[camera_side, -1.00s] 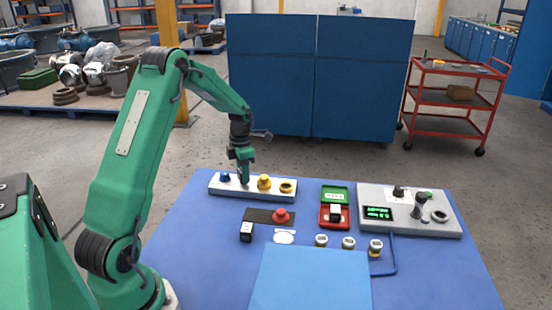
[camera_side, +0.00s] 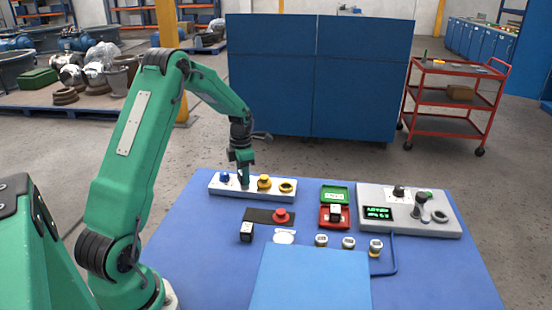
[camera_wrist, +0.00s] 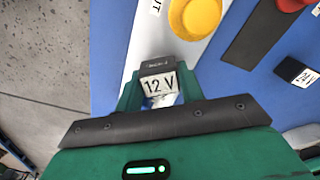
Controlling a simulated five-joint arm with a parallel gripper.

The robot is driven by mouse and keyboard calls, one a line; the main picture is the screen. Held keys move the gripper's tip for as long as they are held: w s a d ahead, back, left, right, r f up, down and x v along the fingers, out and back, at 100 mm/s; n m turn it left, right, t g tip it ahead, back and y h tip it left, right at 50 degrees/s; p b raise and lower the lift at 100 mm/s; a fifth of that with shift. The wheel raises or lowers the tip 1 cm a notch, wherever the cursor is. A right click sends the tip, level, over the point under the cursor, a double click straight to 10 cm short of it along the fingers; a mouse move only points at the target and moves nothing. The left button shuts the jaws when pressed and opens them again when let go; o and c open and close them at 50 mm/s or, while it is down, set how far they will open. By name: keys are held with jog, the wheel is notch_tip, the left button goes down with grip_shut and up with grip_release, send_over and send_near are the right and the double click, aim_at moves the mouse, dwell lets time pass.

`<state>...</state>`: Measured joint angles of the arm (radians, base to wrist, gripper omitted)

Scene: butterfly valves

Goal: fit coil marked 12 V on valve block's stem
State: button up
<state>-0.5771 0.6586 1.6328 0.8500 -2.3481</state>
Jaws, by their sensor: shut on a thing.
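My gripper (camera_side: 244,178) points down over the white valve block (camera_side: 213,190), between its blue knob (camera_side: 225,177) and yellow knob (camera_side: 264,182). In the wrist view, the jaws are shut on a dark coil (camera_wrist: 158,65) with a white face marked 12 V, held level between the fingers. The coil is at or just above the block. The stem is hidden by the coil and gripper, so I cannot tell whether the coil sits around it. A second block, marked 24, (camera_wrist: 297,73) lies apart on the blue mat; it also shows in the side view (camera_side: 246,232).
A red button (camera_side: 280,216) stands in front on a dark plate. A red and green case (camera_side: 335,218) and a grey panel with a display (camera_side: 440,228) are to the right. Several small capped parts (camera_side: 348,242) stand nearer.

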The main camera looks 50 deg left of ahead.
jog(key=o, duration=1.1)
jog(key=shift+o, duration=0.4)
jog(key=o, duration=0.3)
jog(key=shift+r, duration=0.15)
jog(key=shift+r, duration=3.6)
